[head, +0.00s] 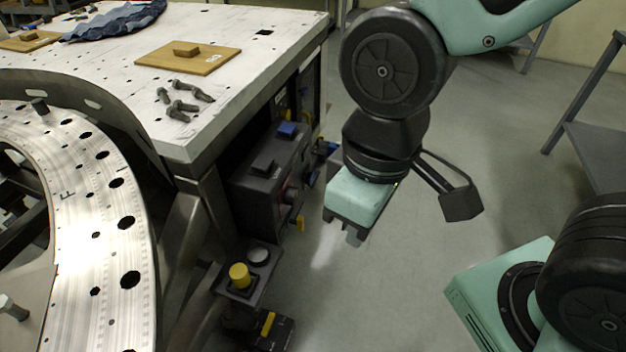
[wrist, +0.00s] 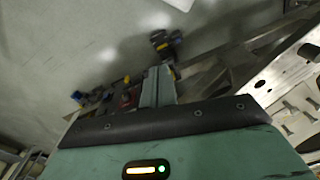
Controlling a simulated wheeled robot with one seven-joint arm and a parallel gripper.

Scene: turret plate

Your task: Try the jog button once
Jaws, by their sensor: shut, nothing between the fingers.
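A small dark control box (head: 242,290) sits low beside the table leg in the head view. It carries a raised yellow button (head: 240,273) and a pale round button or lamp (head: 258,255); no label is readable, so I cannot tell which is the jog button. My gripper (head: 355,236) hangs over the floor to the right of the box, pointing down, with clear space between them. It is shut and empty; its fingers also show in the wrist view (wrist: 158,85). Dark parts with yellow bits (wrist: 166,42) lie beyond the fingers there, too small to identify surely.
A dark cabinet (head: 265,185) with knobs stands under the white table (head: 225,60). A lower box (head: 272,330) with a yellow lever lies below the control box. A metal ring plate (head: 110,250) fills the left. Bolts and a wooden board (head: 188,58) lie on the table. The floor is open.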

